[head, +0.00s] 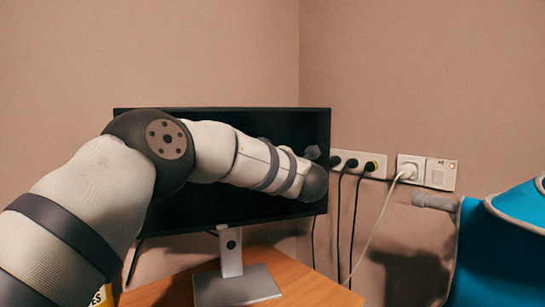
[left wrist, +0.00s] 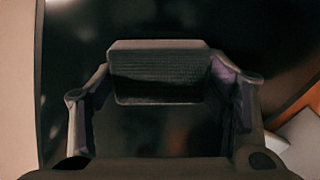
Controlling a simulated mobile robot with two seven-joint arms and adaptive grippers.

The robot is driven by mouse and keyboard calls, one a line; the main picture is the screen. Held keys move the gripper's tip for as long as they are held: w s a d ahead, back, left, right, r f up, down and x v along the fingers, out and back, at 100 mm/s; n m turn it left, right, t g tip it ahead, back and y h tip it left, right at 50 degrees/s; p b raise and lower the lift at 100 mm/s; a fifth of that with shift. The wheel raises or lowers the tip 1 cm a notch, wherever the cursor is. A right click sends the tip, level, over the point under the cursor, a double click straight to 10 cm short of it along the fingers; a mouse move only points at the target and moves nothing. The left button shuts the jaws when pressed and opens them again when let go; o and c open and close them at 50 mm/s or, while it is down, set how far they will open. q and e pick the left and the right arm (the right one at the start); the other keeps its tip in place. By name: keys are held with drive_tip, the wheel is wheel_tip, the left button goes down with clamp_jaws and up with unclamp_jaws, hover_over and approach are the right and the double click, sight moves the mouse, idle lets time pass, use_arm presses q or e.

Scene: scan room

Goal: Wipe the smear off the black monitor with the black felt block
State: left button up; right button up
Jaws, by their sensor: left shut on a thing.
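The black monitor (head: 255,215) stands on a silver stand (head: 231,255) on a wooden table. My left arm reaches across the front of its screen in the head view and covers much of it. In the left wrist view my left gripper (left wrist: 165,80) is shut on the black felt block (left wrist: 158,75), with one finger at each end of it. The dark monitor screen (left wrist: 75,30) lies behind the block; I cannot tell whether they touch. I cannot make out the smear with certainty. My right gripper is out of view.
The wooden table (head: 295,288) has bare room right of the stand. Wall sockets (head: 425,171) with black and white cables are right of the monitor. A blue padded thing (head: 510,245) with a grey knob stands at the right edge.

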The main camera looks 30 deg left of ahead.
use_arm(q)
drive_tip(key=s+a, duration=0.4)
drive_tip(key=shift+s+a+f+p, duration=0.15)
drive_tip(key=shift+s+a+p, duration=0.1)
drive_tip(key=shift+s+p, duration=0.1)
drive_tip(key=v, duration=0.6)
idle(0.4)
drive_tip(key=shift+s+d, duration=0.1)
drive_tip(key=v, duration=0.2)
drive_tip(key=shift+s+d, duration=0.25)
drive_tip(key=shift+d, duration=0.05)
idle(0.5)
